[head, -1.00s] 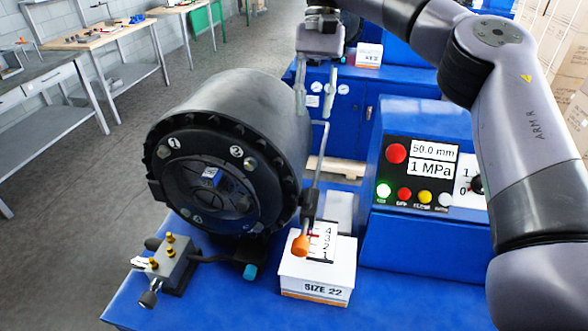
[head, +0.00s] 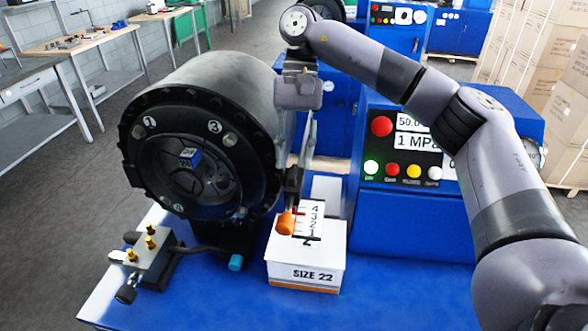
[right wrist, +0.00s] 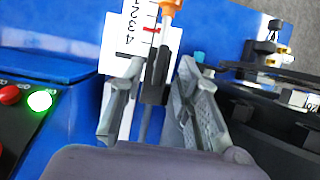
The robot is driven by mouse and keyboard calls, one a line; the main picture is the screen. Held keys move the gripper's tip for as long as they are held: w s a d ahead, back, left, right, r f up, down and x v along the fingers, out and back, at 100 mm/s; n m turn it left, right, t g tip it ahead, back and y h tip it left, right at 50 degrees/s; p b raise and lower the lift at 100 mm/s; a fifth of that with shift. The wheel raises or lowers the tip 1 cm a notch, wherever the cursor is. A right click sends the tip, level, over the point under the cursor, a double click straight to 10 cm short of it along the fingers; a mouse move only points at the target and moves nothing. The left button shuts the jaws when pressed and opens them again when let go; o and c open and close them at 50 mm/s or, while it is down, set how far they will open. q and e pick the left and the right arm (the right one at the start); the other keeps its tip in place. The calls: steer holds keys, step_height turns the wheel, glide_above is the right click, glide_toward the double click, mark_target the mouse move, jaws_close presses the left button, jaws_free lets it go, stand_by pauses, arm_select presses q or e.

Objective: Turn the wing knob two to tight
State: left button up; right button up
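My right gripper (head: 302,165) is over the upright rod behind the orange-tipped black lever (head: 292,186). In the right wrist view its two fingers (right wrist: 160,66) are apart, one on each side of the black part and rod; I cannot tell if they touch it. The orange tip (head: 285,223) is in front of the numbered scale card (head: 312,214). I see no label saying which knob is wing knob two. My left gripper is not in view.
The large black crimper head (head: 190,165), numbered around its face, stands left of the gripper. A white SIZE 22 box (head: 308,262) is below the scale. The blue control cabinet (head: 410,222) with a lit green button is on the right.

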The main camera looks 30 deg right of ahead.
steer(key=shift+x, duration=1.1)
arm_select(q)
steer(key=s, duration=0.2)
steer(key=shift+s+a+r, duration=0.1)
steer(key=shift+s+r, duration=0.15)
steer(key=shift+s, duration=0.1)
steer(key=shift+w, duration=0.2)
arm_select(e)
steer(key=shift+c, duration=0.5)
steer(key=shift+c, duration=1.3)
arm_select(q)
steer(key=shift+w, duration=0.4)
arm_select(e)
jaws_close()
